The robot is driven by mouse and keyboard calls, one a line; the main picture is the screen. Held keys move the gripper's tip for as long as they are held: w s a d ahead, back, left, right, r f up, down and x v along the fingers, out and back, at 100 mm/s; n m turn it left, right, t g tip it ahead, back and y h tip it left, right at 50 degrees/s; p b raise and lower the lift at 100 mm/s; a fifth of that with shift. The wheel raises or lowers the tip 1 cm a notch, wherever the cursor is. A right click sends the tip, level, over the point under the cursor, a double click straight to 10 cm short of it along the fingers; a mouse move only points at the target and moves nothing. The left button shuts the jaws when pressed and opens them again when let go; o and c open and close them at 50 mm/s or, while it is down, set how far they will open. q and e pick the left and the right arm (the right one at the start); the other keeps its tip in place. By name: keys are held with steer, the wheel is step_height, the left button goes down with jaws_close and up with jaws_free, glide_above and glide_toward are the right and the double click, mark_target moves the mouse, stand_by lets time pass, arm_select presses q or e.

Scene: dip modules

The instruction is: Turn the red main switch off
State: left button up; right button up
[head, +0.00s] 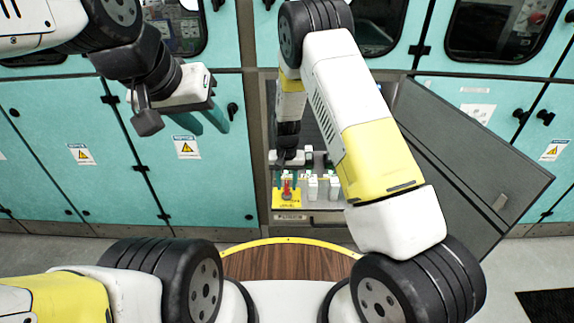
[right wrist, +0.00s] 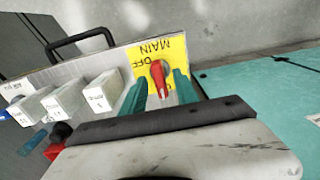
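The red main switch (right wrist: 160,78) is a red handle on a yellow plate (right wrist: 144,51) lettered MAIN and OFF, upside down in the right wrist view. Its white-marked tip points toward the bottom of that view, and OFF stands to the left of the handle. In the head view the switch (head: 287,187) is small, inside the open cabinet. My right gripper (right wrist: 159,92) has its teal fingers apart, one on each side of the handle, with visible gaps. My left gripper (head: 200,121) is open and empty, in front of the closed cabinet doors at left.
White modules (right wrist: 103,92) stand in a row beside the switch. A black handle bar (right wrist: 80,40) is behind them. The open grey cabinet door (head: 470,160) stands to the right. My right arm hides part of the cabinet inside.

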jaws_close()
steer(key=shift+m, duration=0.3)
steer(key=m, duration=0.3)
steer(key=shift+m, duration=0.3)
steer(key=m, duration=0.4)
steer(key=shift+m, duration=0.3)
steer(key=m, duration=0.4)
steer(key=shift+m, duration=2.5)
